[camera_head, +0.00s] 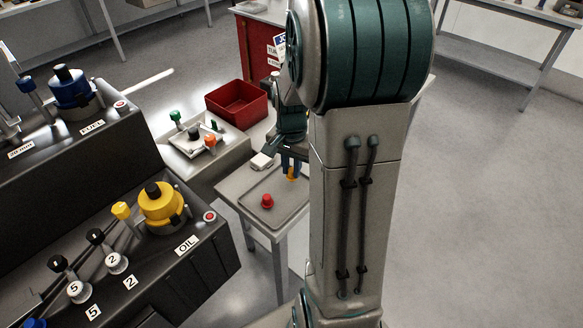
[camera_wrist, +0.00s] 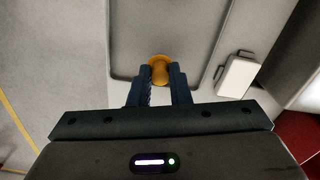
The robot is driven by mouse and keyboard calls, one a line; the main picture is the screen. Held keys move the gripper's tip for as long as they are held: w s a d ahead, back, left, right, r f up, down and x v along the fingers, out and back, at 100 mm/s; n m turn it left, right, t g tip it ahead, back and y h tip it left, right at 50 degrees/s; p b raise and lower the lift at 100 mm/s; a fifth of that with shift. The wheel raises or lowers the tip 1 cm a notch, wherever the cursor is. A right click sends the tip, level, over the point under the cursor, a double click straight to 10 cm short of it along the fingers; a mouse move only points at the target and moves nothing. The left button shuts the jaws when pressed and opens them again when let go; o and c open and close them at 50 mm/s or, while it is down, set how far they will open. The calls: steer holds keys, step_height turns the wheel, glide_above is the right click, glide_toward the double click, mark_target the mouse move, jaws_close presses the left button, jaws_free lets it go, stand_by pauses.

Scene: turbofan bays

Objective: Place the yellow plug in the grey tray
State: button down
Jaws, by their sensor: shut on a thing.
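The yellow plug (camera_wrist: 159,70) is between the two fingers of my gripper (camera_wrist: 159,78) in the wrist view, and the fingers are shut on it. In the head view the plug (camera_head: 292,172) shows small and partly hidden below the blue fingers of my gripper (camera_head: 291,168). The grey tray (camera_head: 250,200) lies on a small table in the head view, and its rim also shows in the wrist view (camera_wrist: 112,40). The plug is over the tray area; I cannot tell whether it touches the tray floor.
A red plug (camera_head: 267,201) stands in the tray. A small white box (camera_head: 262,161) lies beside the tray, also in the wrist view (camera_wrist: 237,76). A red bin (camera_head: 237,103) and a panel with green and orange knobs (camera_head: 195,137) stand behind. The OIL console (camera_head: 160,205) is at left.

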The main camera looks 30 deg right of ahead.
mark_target(292, 170)
steer(key=shift+f, duration=0.65)
steer(key=shift+f, duration=0.1)
steer(key=shift+f, duration=0.15)
steer(key=c, duration=1.3)
jaws_free()
steer(key=shift+c, duration=0.2)
steer(key=shift+r, duration=0.2)
step_height(292, 170, up, 12)
steer(key=s+a+n+t, duration=0.3)
steer(key=s+a+n, duration=0.8)
steer(key=s+a, duration=0.1)
steer(key=shift+s+a, duration=0.3)
steer(key=shift+s, duration=0.25)
